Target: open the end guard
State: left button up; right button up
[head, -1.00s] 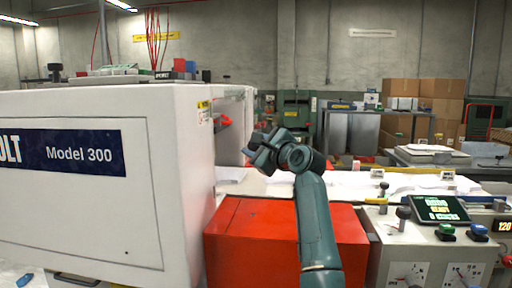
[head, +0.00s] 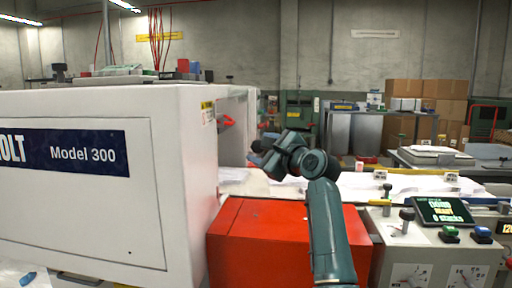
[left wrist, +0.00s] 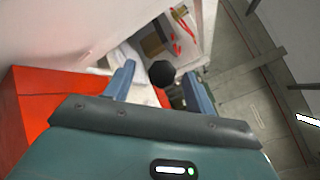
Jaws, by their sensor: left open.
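The white machine cabinet (head: 190,165), marked Model 300, fills the left of the head view. Its right end has an opening with red parts (head: 226,121) inside. I cannot tell for sure which panel is the end guard. My left gripper (head: 268,154) is open in front of that end, above the red box (head: 285,225). In the left wrist view, a round black knob (left wrist: 161,74) shows between the two spread blue fingers of my left gripper (left wrist: 158,80). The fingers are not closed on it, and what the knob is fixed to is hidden. My right gripper is not in view.
The red box also shows in the left wrist view (left wrist: 25,105). A grey control console (head: 410,240) with a lit display (head: 442,210) and knobs stands to the right. White sheets (head: 365,187) lie behind the red box. Cardboard boxes (head: 428,100) are stacked far back.

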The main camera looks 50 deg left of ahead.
pick_arm(q)
jog(key=s+d, duration=0.1)
jog(key=d, duration=0.8)
jog(key=shift+d, duration=0.35)
jog(key=shift+s, duration=0.1)
